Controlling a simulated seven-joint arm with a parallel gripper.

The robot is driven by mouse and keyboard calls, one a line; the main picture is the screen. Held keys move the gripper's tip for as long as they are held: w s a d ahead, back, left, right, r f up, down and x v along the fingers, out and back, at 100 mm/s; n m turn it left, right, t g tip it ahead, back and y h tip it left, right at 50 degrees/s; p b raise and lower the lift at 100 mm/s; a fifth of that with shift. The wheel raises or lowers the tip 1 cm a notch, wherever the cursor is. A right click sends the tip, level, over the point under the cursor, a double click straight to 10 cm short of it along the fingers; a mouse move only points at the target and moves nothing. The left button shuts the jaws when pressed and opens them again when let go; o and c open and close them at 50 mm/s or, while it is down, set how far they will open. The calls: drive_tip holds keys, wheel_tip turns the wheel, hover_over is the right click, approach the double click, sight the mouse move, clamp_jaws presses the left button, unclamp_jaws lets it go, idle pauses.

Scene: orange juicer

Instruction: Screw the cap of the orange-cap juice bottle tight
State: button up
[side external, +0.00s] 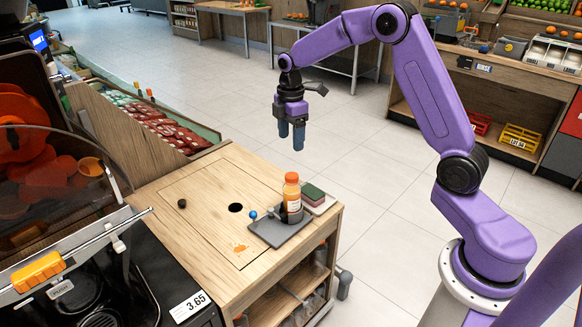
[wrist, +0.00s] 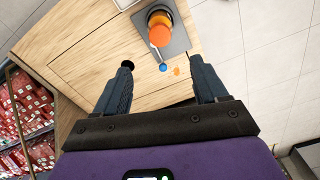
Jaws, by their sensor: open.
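The juice bottle (side external: 293,204) stands upright in a dark holder on a grey plate (side external: 268,238) near the counter's right edge. Its orange cap (side external: 291,178) sits on top; how tight it is cannot be seen. In the wrist view the cap (wrist: 159,37) shows from above, beyond the fingertips. My gripper (side external: 291,146) is open and empty, pointing down, in the air above and apart from the bottle. In the wrist view its two fingers (wrist: 161,68) are spread wide with nothing between them. A blue ball-ended handle (side external: 253,214) sticks out left of the bottle.
Green and reddish sponges (side external: 314,194) lie on a pale tray right behind the bottle. An orange splash (side external: 240,248) marks the wooden counter (side external: 190,240). The counter has a round hole (side external: 235,208) and a small dark piece (side external: 182,203). The orange juicer (side external: 60,170) stands at left.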

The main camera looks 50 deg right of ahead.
sight(291, 176)
wheel_tip(291, 176, down, 12)
drive_tip(key=shift+f, duration=0.1)
idle(0.4)
drive_tip(key=c, duration=1.3)
drive_tip(key=m, duration=0.5)
drive_tip(key=shift+s, duration=0.1)
drive_tip(key=shift+m, duration=0.7)
drive_tip(key=m, duration=0.3)
drive_tip(key=shift+a+m, duration=0.1)
drive_tip(key=shift+m, duration=0.3)
